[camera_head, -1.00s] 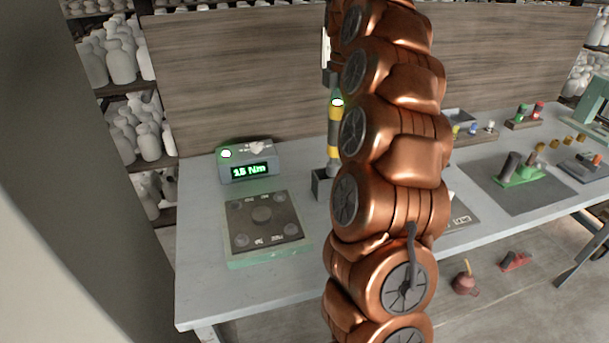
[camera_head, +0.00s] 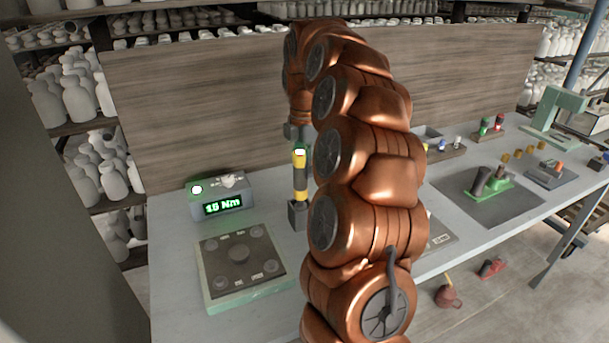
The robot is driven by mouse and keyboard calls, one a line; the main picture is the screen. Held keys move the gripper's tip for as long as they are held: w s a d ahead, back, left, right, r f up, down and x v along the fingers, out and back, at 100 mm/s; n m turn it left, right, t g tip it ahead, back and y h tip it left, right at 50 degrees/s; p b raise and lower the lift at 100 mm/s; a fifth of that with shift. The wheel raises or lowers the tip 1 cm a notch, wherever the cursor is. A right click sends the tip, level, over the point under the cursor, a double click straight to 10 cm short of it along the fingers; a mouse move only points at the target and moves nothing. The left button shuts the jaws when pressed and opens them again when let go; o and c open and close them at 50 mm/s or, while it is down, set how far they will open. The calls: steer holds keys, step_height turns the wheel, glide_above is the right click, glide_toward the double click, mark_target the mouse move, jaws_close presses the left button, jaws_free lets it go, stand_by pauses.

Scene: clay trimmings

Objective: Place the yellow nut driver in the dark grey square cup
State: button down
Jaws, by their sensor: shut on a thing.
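The yellow nut driver (camera_head: 300,180), with dark bands, hangs upright below my gripper (camera_head: 299,150), which is shut on its upper end. The dark grey square cup (camera_head: 298,217) stands on the bench directly below the driver. The driver's lower tip meets the cup's rim in the picture; I cannot tell whether it is inside the opening or just above it. My copper arm covers the area right of the cup.
Left of the cup are a display box (camera_head: 221,197) reading 15 Nm and a square plate fixture (camera_head: 240,258). A wooden backboard (camera_head: 200,100) stands behind. At right are a dark mat (camera_head: 520,215) with a green fixture (camera_head: 488,185) and small parts.

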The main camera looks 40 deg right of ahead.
mark_target(304, 150)
steer(key=shift+f+p, duration=0.3)
steer(key=shift+f, duration=1.6)
steer(key=c, duration=0.7)
jaws_free()
step_height(304, 150, up, 10)
steer(key=shift+w+f+b, duration=0.1)
steer(key=shift+b, duration=0.65)
steer(key=shift+r+p, duration=0.35)
steer(key=shift+r, duration=0.9)
